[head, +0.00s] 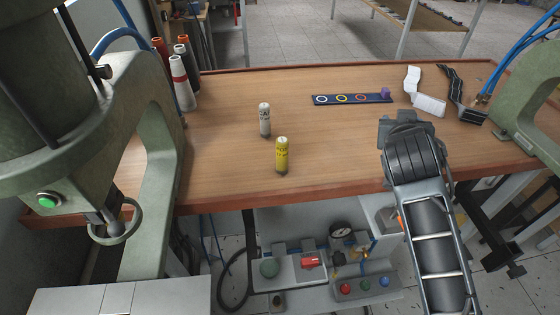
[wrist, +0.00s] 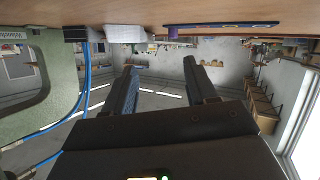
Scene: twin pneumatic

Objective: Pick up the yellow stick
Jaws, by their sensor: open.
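The yellow stick (head: 282,155) is a short upright cylinder with a pale top and dark print. It stands on the wooden table near its front edge, left of centre in the head view. My gripper (head: 398,122) is over the right part of the table, well to the right of the yellow stick and apart from it. In the wrist view my gripper (wrist: 160,78) shows two dark fingers spread apart with nothing between them. The yellow stick does not show in the wrist view, which looks out across the room with the picture upside down.
A white-grey stick (head: 265,120) stands just behind and left of the yellow one. A dark strip with coloured rings (head: 350,99) lies at the back. White parts (head: 428,104) lie at right. Green machine frames (head: 150,190) flank the table (head: 220,150). The table between stick and gripper is clear.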

